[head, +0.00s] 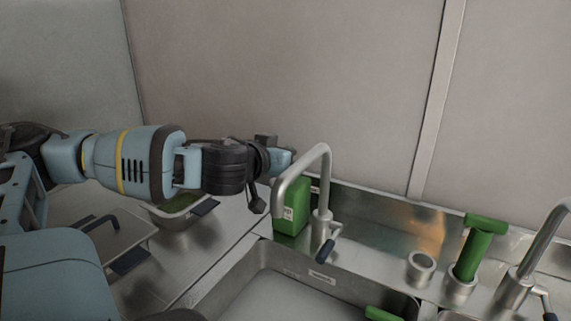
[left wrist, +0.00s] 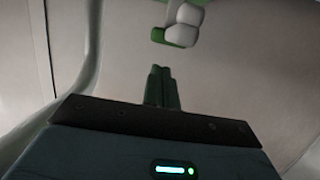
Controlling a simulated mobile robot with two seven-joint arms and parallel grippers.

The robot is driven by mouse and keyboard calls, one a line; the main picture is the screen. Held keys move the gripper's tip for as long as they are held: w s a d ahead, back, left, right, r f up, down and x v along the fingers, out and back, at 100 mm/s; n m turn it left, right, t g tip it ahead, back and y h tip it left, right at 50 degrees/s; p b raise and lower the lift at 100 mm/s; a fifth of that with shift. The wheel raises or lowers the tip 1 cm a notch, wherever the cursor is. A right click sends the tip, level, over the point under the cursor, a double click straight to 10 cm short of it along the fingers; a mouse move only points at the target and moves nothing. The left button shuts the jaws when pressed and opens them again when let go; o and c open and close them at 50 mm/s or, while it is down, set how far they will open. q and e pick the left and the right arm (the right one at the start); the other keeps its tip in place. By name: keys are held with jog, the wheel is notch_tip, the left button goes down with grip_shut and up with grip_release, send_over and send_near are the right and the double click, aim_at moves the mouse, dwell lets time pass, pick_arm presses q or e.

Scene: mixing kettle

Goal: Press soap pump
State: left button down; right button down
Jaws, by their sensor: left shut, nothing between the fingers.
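The soap dispenser is a green bottle (head: 291,208) with a white label, standing at the sink's back left corner behind the tap. Its top is hidden in the head view by my left gripper and the tap. My left gripper (head: 284,160) is above the bottle, partly behind the tap's curved spout. In the left wrist view the shut, empty fingers (left wrist: 160,86) point toward a white pump head (left wrist: 184,22) with green beside it. The fingertips look apart from the pump head there. My right gripper is not in view.
The metal tap (head: 321,190) with a dark-tipped lever stands close to my left gripper. A steel sink (head: 270,262) lies below. A green-handled tool (head: 474,245) stands in a metal holder, beside an empty holder (head: 421,268). A second tap (head: 522,277) is at right.

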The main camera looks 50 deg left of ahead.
pick_arm(q)
jog(key=shift+f, duration=0.95)
jog(key=shift+f, duration=0.1)
jog(key=shift+f+b, duration=0.6)
jog(key=shift+b, duration=0.15)
jog(key=shift+f+b, duration=0.3)
jog(key=shift+b, duration=0.05)
jog(key=shift+f, duration=0.15)
